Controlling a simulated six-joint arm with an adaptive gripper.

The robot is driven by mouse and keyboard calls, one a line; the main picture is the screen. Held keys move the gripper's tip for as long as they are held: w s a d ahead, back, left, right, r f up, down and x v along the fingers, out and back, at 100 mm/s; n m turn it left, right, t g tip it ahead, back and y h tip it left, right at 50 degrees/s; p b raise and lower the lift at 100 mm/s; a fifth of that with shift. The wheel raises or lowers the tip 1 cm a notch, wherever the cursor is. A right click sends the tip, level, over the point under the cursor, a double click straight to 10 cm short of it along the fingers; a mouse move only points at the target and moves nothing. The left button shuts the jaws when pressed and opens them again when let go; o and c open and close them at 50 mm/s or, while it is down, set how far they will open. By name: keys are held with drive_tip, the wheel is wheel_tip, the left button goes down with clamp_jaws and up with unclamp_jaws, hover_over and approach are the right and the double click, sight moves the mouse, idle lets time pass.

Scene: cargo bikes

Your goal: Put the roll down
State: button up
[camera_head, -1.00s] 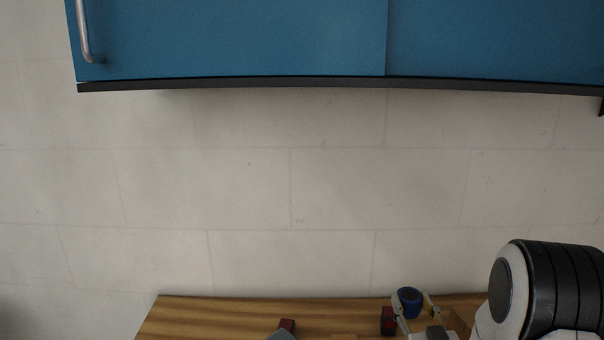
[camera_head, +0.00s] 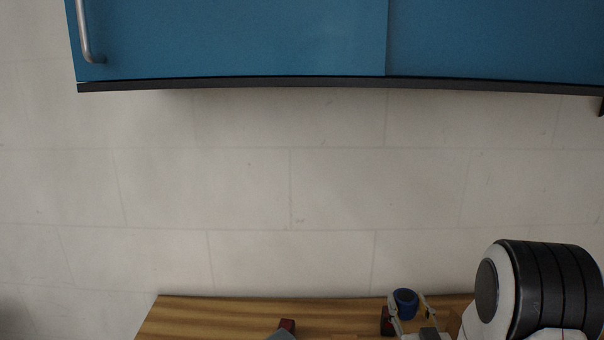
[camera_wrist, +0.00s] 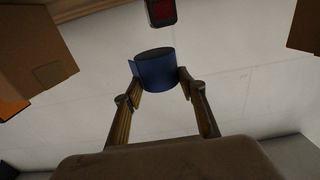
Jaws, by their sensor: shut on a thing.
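The blue roll (camera_head: 405,297) is held between the fingers of my gripper (camera_head: 408,303), near the back right of the wooden worktop (camera_head: 215,312). In the wrist view the roll (camera_wrist: 156,70) sits between the two fingertips of my gripper (camera_wrist: 158,80), which touch it on its left and right sides. A short loose flap shows at the roll's left side. The underside of the roll and its gap to the worktop are hard to tell.
A red and dark object (camera_head: 386,320) stands close left of my gripper. Another red and dark item (camera_head: 287,325) lies further left. Brown boxes (camera_wrist: 38,52) show at the wrist view's upper corners. A blue cabinet (camera_head: 235,38) hangs above. The worktop's left part looks clear.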

sight(408, 303)
drive_tip(key=shift+r, duration=0.15)
idle(0.7)
drive_tip(key=shift+r, duration=2.35)
drive_tip(key=s+d+r+y, duration=0.1)
drive_tip(key=s+d+r, duration=0.1)
drive_tip(key=d, duration=0.7)
drive_tip(key=s+d+r+n, duration=0.1)
drive_tip(key=s+d, duration=0.1)
drive_tip(key=d, duration=0.6)
drive_tip(key=s+d+r+y, duration=0.1)
drive_tip(key=s+d+r, duration=0.15)
drive_tip(key=d, duration=0.65)
drive_tip(key=s+d+f, duration=0.2)
drive_tip(key=s+d, duration=0.3)
drive_tip(key=s, duration=0.3)
drive_tip(key=s+d+f+n+y, duration=0.1)
drive_tip(key=s+d+f, duration=0.1)
drive_tip(key=s+d, duration=0.4)
drive_tip(key=s+d+f, duration=0.2)
drive_tip(key=s+d, duration=0.2)
drive_tip(key=s, duration=0.5)
wheel_tip(408, 303, down, 6)
drive_tip(key=shift+a+f, duration=0.15)
drive_tip(key=shift+a, duration=0.1)
drive_tip(key=shift+s, duration=0.1)
